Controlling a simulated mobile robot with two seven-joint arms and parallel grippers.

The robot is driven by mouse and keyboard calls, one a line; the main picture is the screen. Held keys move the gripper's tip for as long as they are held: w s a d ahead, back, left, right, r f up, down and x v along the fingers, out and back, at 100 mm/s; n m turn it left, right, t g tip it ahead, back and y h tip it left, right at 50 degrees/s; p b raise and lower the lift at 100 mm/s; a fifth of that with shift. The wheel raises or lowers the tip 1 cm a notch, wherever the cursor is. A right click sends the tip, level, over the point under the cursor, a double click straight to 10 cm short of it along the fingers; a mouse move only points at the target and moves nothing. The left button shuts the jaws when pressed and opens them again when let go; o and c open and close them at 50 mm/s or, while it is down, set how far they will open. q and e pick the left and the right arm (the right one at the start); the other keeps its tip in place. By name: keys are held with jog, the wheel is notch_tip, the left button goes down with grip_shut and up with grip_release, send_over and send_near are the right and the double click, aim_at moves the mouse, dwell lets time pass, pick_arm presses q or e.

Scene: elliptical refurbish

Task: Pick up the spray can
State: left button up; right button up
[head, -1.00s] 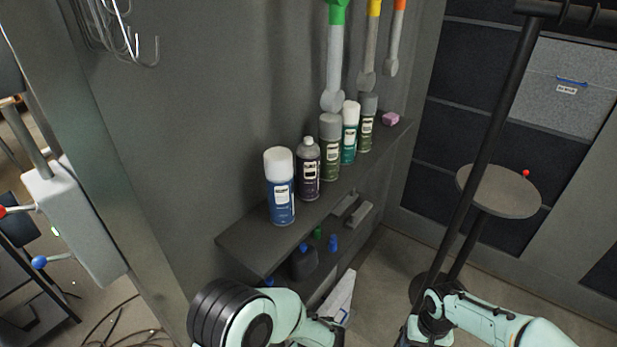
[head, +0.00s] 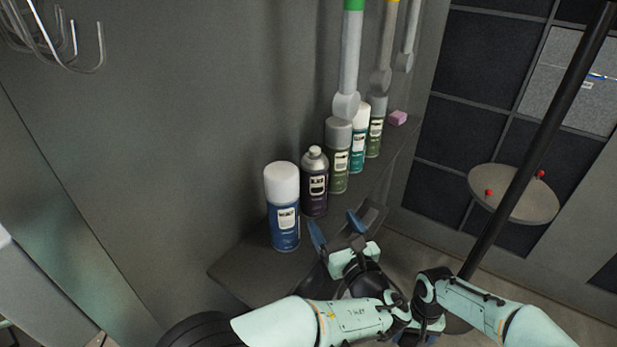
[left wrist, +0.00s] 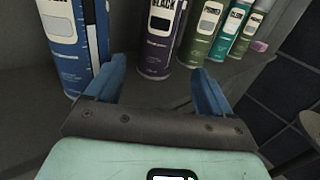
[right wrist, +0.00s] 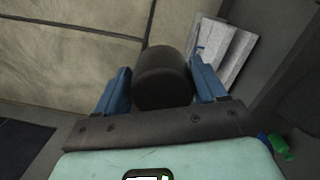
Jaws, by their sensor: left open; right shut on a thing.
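Several spray cans stand upright in a row on the dark shelf (head: 235,275): a blue one with a white cap (head: 284,207), a dark purple one (head: 314,183) and green and teal ones (head: 339,157) behind. My left gripper (head: 336,228) is open and empty in front of the row. In the left wrist view, the dark purple can (left wrist: 160,40) shows between its blue fingers, apart from them; the blue can (left wrist: 72,45) is by the left finger. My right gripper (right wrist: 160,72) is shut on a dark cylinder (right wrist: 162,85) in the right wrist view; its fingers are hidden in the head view.
A pink block (head: 397,118) lies at the shelf's far end. Long-handled tools (head: 347,60) hang above the cans, and metal hooks (head: 85,65) are at top left. A black pole (head: 545,130) and a round grey tray (head: 530,205) stand at right.

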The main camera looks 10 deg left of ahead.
aim_at(320, 201)
pick_arm(q)
jog(key=p+x, duration=0.1)
jog(key=x, duration=0.5)
jog(key=shift+r, duration=0.1)
pick_arm(e)
jog(key=shift+w+r, duration=0.2)
jog(key=shift+r, duration=0.65)
pick_arm(q)
jog(key=p+x, duration=0.1)
jog(key=x, duration=0.5)
jog(key=shift+p, duration=0.3)
pick_arm(e)
jog(key=shift+w+r, duration=0.25)
jog(key=shift+r, duration=0.25)
jog(key=shift+w+r, duration=0.25)
jog(key=shift+r, duration=0.25)
jog(key=shift+s, duration=0.1)
pick_arm(q)
jog(key=c, duration=0.8)
